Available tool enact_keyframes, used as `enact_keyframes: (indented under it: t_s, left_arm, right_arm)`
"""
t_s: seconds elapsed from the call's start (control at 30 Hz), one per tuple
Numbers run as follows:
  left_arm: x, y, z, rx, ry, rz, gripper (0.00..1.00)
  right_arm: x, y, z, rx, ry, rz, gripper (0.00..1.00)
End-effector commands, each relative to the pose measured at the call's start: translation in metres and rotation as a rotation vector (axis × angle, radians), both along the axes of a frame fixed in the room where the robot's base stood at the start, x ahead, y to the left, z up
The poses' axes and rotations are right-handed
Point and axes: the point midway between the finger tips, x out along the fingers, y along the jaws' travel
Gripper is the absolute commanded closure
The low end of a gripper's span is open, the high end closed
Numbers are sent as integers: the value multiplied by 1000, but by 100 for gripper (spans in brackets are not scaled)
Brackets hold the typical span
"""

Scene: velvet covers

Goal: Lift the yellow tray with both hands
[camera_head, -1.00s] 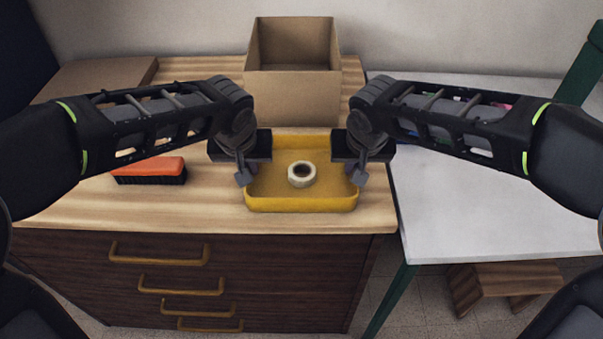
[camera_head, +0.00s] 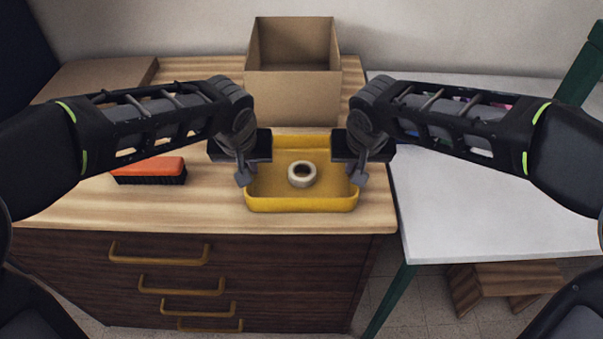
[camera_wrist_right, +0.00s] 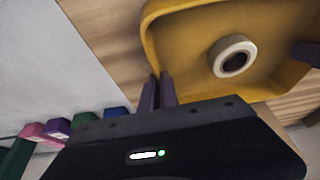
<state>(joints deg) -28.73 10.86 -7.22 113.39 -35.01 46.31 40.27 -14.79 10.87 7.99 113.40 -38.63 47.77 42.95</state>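The yellow tray (camera_head: 300,204) sits near the front edge of the wooden counter and looks level. A pale ring-shaped roll (camera_head: 302,174) lies inside it; it also shows in the right wrist view (camera_wrist_right: 233,56). My left gripper (camera_head: 244,177) is at the tray's left wall, its fingers close together on the wall. My right gripper (camera_head: 360,178) is at the right wall. In the right wrist view, the right gripper's fingers (camera_wrist_right: 159,92) are close together with the tray wall between them. I see no clear gap under the tray.
An open cardboard box (camera_head: 292,97) stands behind the tray. An orange brush with dark bristles (camera_head: 149,170) lies to the left on the counter (camera_head: 110,209). A white table (camera_head: 490,210) adjoins at right, with several colored items partly behind my right arm.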

Motion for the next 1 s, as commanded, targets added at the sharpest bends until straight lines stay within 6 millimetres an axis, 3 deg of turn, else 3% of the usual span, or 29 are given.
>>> enact_keyframes:
  t_s: [0.57,1.0]
  left_arm:
    - [0,0,3,0,-1,0,100]
    - [0,0,43,0,-1,0,100]
  right_arm:
    - [0,0,3,0,-1,0,100]
    - [0,0,43,0,-1,0,100]
